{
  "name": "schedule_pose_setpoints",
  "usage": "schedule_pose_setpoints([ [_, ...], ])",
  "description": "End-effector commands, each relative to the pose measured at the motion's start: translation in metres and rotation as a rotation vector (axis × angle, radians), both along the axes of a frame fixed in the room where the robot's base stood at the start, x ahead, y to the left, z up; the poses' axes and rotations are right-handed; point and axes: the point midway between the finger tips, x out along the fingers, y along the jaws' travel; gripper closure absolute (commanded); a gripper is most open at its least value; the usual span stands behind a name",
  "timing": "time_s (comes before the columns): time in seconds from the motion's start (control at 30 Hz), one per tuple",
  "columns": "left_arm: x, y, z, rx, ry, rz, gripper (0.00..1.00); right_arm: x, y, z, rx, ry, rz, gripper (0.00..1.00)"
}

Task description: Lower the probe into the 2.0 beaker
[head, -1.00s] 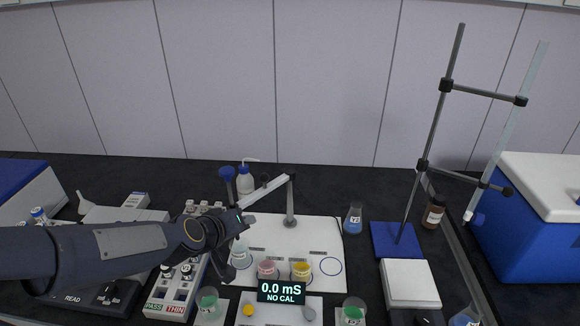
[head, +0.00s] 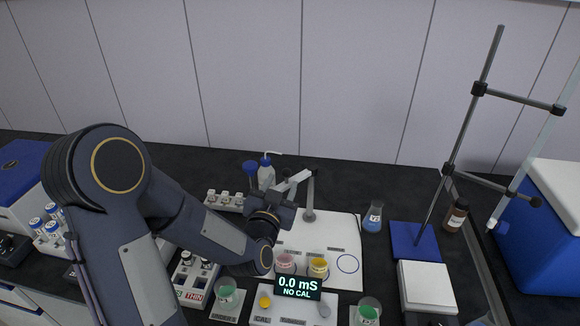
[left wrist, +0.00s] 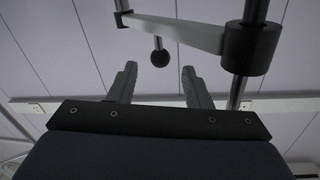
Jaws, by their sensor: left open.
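My left gripper (head: 280,195) is up at the swing arm (head: 297,178) of a grey post stand (head: 309,205). In the left wrist view the gripper (left wrist: 160,72) is open and empty. There the swing arm (left wrist: 170,32) crosses above the fingertips, and a black ball knob (left wrist: 160,57) shows between and beyond them. I cannot make out the probe clearly; my gripper covers the arm's left end. A pink beaker (head: 285,262) and a yellow beaker (head: 318,267) stand on the white mat (head: 335,235). Their labels are too small to read. My right gripper is out of view.
A meter display (head: 298,287) reads 0.0 mS, NO CAL. A flask (head: 373,217) stands right of the mat, near a retort stand with a blue base (head: 414,240). A wash bottle (head: 266,173) stands behind my gripper.

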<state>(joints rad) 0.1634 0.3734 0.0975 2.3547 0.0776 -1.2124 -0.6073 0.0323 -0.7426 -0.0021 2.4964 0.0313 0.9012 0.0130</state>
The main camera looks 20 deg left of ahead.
Motion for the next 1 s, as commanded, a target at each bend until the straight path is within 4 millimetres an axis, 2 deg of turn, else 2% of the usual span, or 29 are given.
schedule_pose_setpoints([
  [0.43, 0.063, 0.01, 0.002, -0.002, -0.001, 0.001, 0.55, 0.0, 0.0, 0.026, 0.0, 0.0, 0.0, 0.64],
  [0.6, 0.073, 0.011, 0.001, -0.002, 0.0, 0.0, 0.55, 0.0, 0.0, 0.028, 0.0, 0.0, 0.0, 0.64],
  [0.83, 0.073, 0.012, 0.0, -0.002, 0.0, 0.0, 0.55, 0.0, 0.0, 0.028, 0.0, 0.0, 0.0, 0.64],
  [1.0, 0.073, 0.011, 0.0, -0.002, 0.0, 0.0, 0.76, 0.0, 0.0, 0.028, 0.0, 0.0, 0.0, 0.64],
])
